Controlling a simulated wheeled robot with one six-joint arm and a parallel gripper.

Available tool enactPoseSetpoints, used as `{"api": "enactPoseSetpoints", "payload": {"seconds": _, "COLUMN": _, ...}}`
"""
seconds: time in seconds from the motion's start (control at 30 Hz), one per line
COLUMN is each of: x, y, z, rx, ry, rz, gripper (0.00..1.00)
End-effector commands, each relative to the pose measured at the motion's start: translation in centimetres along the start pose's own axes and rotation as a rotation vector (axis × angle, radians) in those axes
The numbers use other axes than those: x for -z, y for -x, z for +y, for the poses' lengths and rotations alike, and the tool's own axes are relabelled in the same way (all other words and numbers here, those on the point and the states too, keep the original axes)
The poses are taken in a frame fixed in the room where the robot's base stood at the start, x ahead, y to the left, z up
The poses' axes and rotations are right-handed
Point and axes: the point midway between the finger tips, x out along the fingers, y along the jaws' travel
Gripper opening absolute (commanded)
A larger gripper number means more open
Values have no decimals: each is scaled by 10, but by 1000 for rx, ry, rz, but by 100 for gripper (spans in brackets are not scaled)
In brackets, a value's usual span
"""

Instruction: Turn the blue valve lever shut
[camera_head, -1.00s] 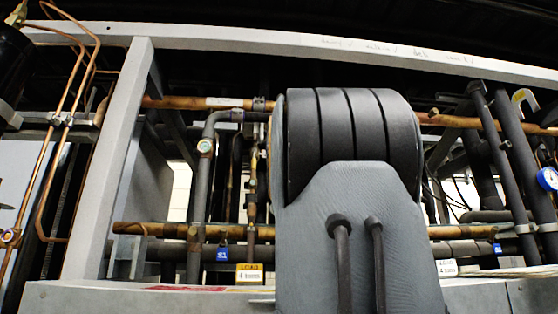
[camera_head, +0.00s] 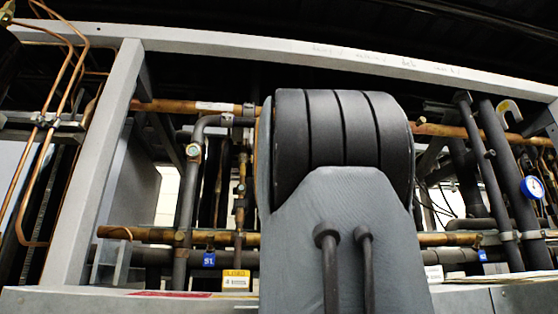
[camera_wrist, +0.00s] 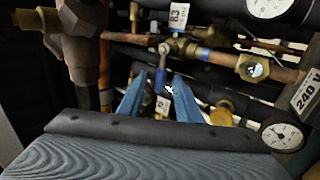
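The wrist view shows my gripper (camera_wrist: 160,79) with its two blue fingers apart, pointing into the pipework. A narrow blue-grey lever (camera_wrist: 161,62) hangs from a brass valve fitting (camera_wrist: 178,46) and lies in the gap between the fingertips. I cannot tell whether either finger touches it. The lever's lower end is partly lost among a white tag and the fingers. In the head view my own arm covers the middle of the rack, and my gripper and the lever are hidden behind it.
Copper pipes (camera_head: 170,234) run across the rack, with a grey frame post (camera_head: 100,165) at left and a beam (camera_head: 300,48) above. In the wrist view, gauges (camera_wrist: 282,136) and a brass fitting (camera_wrist: 252,68) sit right of the fingers; thick pipe joints (camera_wrist: 82,50) stand left.

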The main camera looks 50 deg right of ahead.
Motion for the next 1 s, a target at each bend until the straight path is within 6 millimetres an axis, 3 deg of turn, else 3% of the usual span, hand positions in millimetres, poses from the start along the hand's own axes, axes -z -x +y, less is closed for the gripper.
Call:
{"api": "enactPoseSetpoints", "payload": {"seconds": 0.43, "x": 0, "y": 62, "z": 1, "rx": -2, "ry": 0, "rz": -1, "gripper": 32}}
{"api": "enactPoseSetpoints", "payload": {"seconds": 1.0, "x": 0, "y": 69, "z": 0, "rx": -1, "ry": -1, "rz": 0, "gripper": 32}}
